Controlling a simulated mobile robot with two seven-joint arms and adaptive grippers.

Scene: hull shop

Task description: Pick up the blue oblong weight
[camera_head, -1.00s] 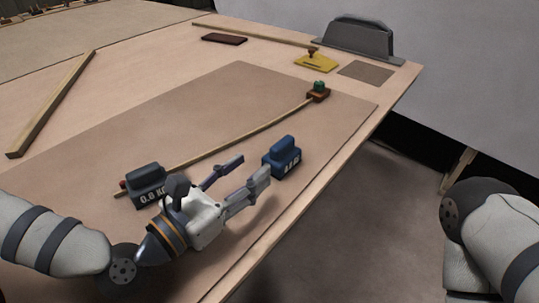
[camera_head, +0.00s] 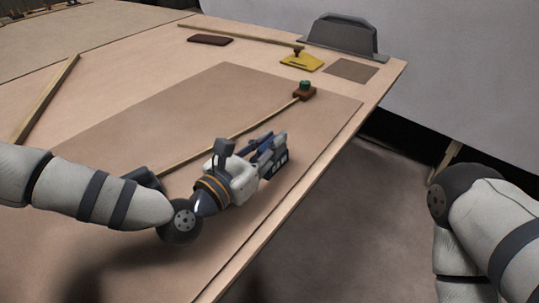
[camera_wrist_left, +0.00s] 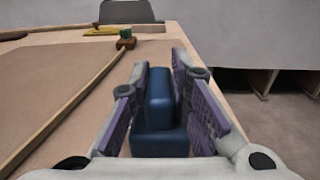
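The blue oblong weight (camera_head: 281,164) stands on the brown mat near the table's right edge; my left gripper partly hides it in the head view. In the left wrist view the blue weight (camera_wrist_left: 159,112) lies between the two purple-padded fingers. My left gripper (camera_head: 272,147) is open, with one finger along each side of the weight. The gaps are narrow, and I cannot tell whether a pad touches it. My right gripper is out of view.
A dark weight (camera_head: 144,178) is mostly hidden behind my left arm. A thin wooden strip (camera_head: 235,134) runs across the mat to a brown block with a green top (camera_head: 305,90). A yellow plate (camera_head: 301,62) and grey holder (camera_head: 342,37) stand at the back.

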